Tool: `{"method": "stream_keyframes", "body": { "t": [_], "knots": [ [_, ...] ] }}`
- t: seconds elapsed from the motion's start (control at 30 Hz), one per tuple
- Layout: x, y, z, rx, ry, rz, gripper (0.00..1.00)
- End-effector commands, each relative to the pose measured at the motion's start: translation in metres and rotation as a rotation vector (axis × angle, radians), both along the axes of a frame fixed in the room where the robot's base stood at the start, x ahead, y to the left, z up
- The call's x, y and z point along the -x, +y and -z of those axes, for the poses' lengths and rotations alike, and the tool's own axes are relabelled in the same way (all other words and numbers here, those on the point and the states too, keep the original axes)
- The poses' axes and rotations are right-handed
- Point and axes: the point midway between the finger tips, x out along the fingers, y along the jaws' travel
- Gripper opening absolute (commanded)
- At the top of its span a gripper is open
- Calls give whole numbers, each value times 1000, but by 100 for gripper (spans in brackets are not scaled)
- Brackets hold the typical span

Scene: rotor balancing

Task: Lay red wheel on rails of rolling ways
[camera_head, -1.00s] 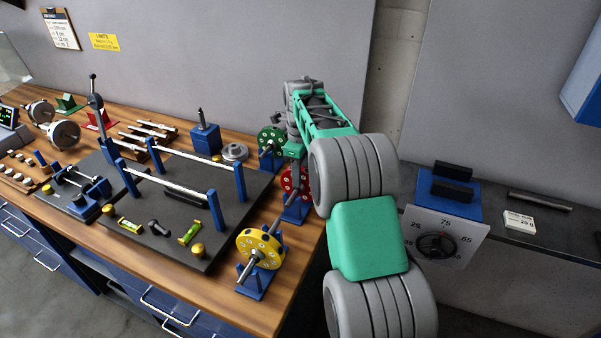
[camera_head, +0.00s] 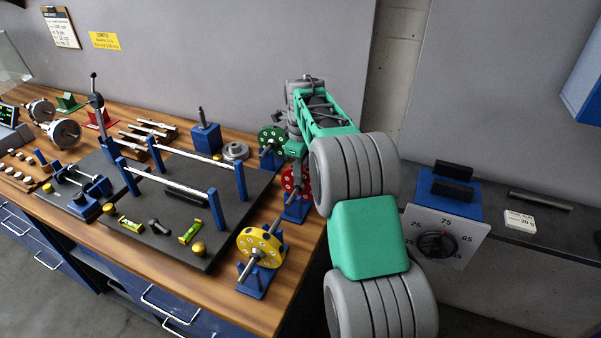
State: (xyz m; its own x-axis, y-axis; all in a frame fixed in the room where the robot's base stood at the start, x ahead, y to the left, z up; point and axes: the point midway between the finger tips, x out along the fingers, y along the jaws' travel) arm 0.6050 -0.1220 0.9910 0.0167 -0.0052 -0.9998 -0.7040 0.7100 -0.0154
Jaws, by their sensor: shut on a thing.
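The red wheel (camera_head: 289,181) is at the right end of the bench, partly hidden by my arm, upright at a blue stand (camera_head: 297,211). My gripper (camera_head: 294,154) is at the top of this wheel, seen small and partly covered by my own arm; it is shut on the wheel's upper part or shaft, I cannot tell which. Whether the wheel still touches its stand is not clear. The rolling ways stand on a dark plate (camera_head: 200,245), with two parallel silver rails (camera_head: 165,184) on blue posts. The rails hold no wheel.
A yellow wheel (camera_head: 258,247) on a blue stand is in front of the red one, and a green wheel (camera_head: 270,138) behind it. Spirit levels (camera_head: 190,233) and brass knobs lie on the plate. A tall black lever (camera_head: 96,95) rises at the left.

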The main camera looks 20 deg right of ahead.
Motion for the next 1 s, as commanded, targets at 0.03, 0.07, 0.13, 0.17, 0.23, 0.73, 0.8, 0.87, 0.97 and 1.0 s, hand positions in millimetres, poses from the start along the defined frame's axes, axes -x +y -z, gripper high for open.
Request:
{"method": "stream_keyframes", "body": {
  "t": [0.03, 0.07, 0.13, 0.17, 0.23, 0.73, 0.8, 0.87, 0.97, 1.0],
  "knots": [
    [5, -1, 18, -4, 24, 6, 0],
    [5, -1, 18, -4, 24, 6, 0],
    [5, 0, 18, -4, 24, 6, 0],
    [5, 0, 18, -4, 24, 6, 0],
    [5, 0, 18, -4, 24, 6, 0],
    [3, 1, -15, -3, 18, 2, 0],
    [3, 1, -24, -3, 16, 1, 0],
    [2, 2, -31, -3, 13, 0, 0],
    [2, 2, -43, -2, 11, -1, 0],
    [2, 2, -47, -2, 11, -1, 0]
  ]
}}
